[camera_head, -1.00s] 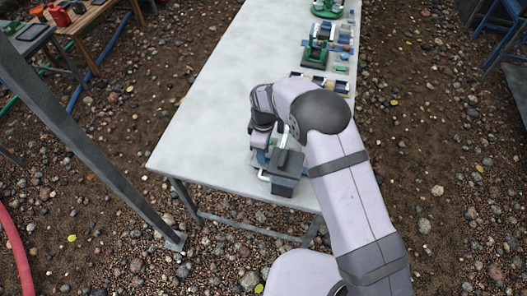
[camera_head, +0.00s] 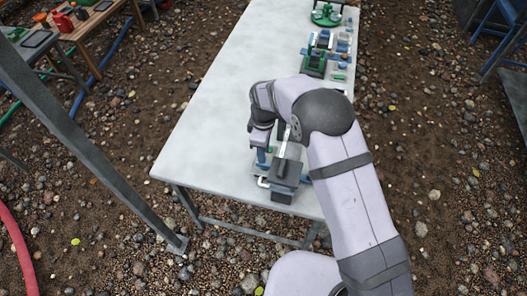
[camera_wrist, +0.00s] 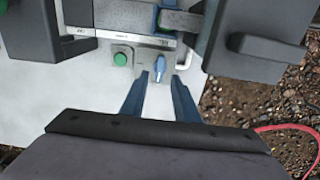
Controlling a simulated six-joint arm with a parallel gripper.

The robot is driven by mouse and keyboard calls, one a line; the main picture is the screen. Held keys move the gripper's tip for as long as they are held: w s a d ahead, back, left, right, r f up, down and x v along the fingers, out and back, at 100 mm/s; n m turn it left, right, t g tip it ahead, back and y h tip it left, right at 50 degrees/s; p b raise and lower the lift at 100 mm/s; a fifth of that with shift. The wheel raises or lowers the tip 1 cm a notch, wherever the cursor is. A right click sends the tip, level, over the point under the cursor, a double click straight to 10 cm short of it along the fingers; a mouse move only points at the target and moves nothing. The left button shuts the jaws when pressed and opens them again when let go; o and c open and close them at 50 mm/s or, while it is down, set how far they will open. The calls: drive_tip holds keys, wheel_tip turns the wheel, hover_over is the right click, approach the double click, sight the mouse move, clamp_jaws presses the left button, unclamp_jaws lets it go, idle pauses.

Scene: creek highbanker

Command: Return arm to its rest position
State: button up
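My gripper (camera_head: 262,158) is over the near end of the long pale table (camera_head: 220,110), beside a dark grey device with a pale lever (camera_head: 284,172). In the wrist view its two blue fingers (camera_wrist: 159,80) are spread apart with nothing held between them. A blue knob (camera_wrist: 159,70) on a pale panel appears just past the gap, and a green button (camera_wrist: 120,59) is left of it. I cannot tell whether a finger touches the panel. My bent arm hides part of the table's right side.
The table's left half is clear. A slanted grey post (camera_head: 100,150) stands at left, with a wooden bench (camera_head: 85,28) behind. Gravel and a red hose (camera_head: 18,255) lie around.

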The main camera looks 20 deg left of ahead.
drive_tip(key=shift+r, duration=0.6)
drive_tip(key=shift+w+d+r+b, duration=0.15)
drive_tip(key=shift+r+b, duration=0.1)
drive_tip(key=shift+b, duration=0.05)
drive_tip(key=s+d+r+m, duration=0.1)
drive_tip(key=d+r+m, duration=0.2)
drive_tip(key=d+r, duration=0.3)
drive_tip(key=s+d+r+m, duration=0.2)
drive_tip(key=d+r+m, duration=0.15)
drive_tip(key=d, duration=0.55)
drive_tip(key=s+d+r+m+p, duration=0.1)
drive_tip(key=s+d+r+m, duration=0.1)
drive_tip(key=s+d+m, duration=0.9)
drive_tip(key=s+d, duration=0.3)
drive_tip(key=s, duration=0.2)
drive_tip(key=shift+s, duration=0.4)
